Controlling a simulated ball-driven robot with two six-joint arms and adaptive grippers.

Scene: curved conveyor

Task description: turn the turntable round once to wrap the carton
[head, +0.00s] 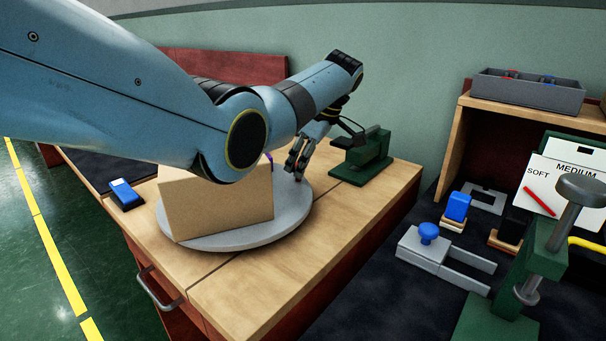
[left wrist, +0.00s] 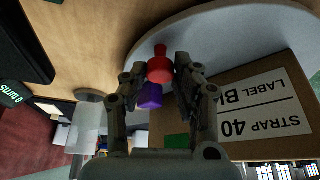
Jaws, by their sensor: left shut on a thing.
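The tan carton (head: 225,208) stands on the round grey turntable (head: 250,236) on the wooden bench. In the left wrist view the carton (left wrist: 234,93) has a white label with upside-down print, and the turntable (left wrist: 225,25) curves behind it. My left gripper (head: 299,163) is low over the turntable's far right edge, beside the carton. In the left wrist view its fingers (left wrist: 160,78) are shut on a red knob (left wrist: 159,66) at the turntable's rim. A purple piece (left wrist: 150,96) shows just by the knob. My forearm hides part of the carton's top. My right gripper is out of view.
A green stand (head: 362,163) is on the bench just right of my left gripper. A blue-and-white device (head: 124,194) lies left of the turntable. The bench's front right top is clear. A dark bench at right holds a green clamp (head: 543,245) and several small parts.

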